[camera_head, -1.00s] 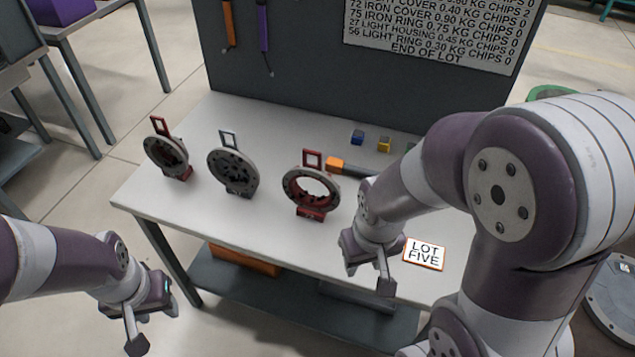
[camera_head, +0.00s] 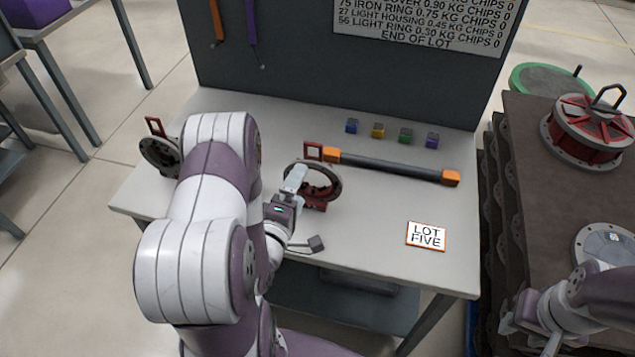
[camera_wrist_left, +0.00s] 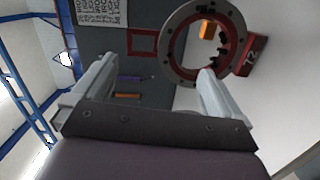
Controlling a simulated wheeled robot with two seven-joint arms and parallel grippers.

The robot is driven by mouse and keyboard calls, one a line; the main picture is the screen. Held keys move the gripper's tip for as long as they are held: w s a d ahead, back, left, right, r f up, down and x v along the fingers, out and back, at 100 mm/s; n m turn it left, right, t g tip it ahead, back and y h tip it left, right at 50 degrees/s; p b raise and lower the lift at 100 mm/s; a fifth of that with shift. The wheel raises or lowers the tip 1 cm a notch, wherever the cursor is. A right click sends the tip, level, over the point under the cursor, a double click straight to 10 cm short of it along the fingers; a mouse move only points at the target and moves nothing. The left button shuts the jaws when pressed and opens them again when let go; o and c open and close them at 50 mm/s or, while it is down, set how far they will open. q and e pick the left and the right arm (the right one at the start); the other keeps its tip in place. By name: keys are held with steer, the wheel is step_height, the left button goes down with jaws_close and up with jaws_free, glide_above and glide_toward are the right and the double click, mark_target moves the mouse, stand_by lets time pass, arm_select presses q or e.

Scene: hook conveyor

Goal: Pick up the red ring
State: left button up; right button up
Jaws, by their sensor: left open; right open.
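The red ring (camera_head: 335,186) stands on the table, a grey-rimmed ring with a red inner band, a red base and a square red handle on top. In the left wrist view, the ring (camera_wrist_left: 172,58) is ahead, tilted in the picture, its base marked 72. My left gripper (camera_head: 305,211) is open close in front of it, one finger overlapping the ring in the picture; contact cannot be told. In the left wrist view, the open fingers (camera_wrist_left: 155,82) have nothing between them. My right gripper (camera_head: 538,330) is open at the lower right, away from the ring and partly cut off.
Another disc with a red handle (camera_head: 155,150) is partly hidden behind my left arm. A dark bar with orange ends (camera_head: 395,168) lies behind the ring. Several small cubes (camera_head: 378,131) and a LOT FIVE card (camera_head: 427,236) lie on the table. A brown stand (camera_head: 535,165) holds a red drum (camera_head: 588,135).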

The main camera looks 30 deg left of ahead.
arm_select(q)
steer(key=shift+n+t+y, duration=0.3)
steer(key=shift+n+t, duration=0.1)
steer(key=shift+n, duration=0.2)
steer(key=w, duration=0.3)
steer(key=w+a+p, duration=0.1)
steer(key=w, duration=0.3)
steer(key=w+a+p, duration=0.1)
steer(key=w, duration=0.3)
steer(key=shift+w+a+r, duration=0.1)
steer(key=shift+w+r, duration=0.05)
steer(key=shift+r, duration=0.25)
steer(key=shift+w, duration=0.2)
steer(key=c, duration=1.6)
steer(key=shift+c, duration=1)
steer(key=shift+r, duration=0.15)
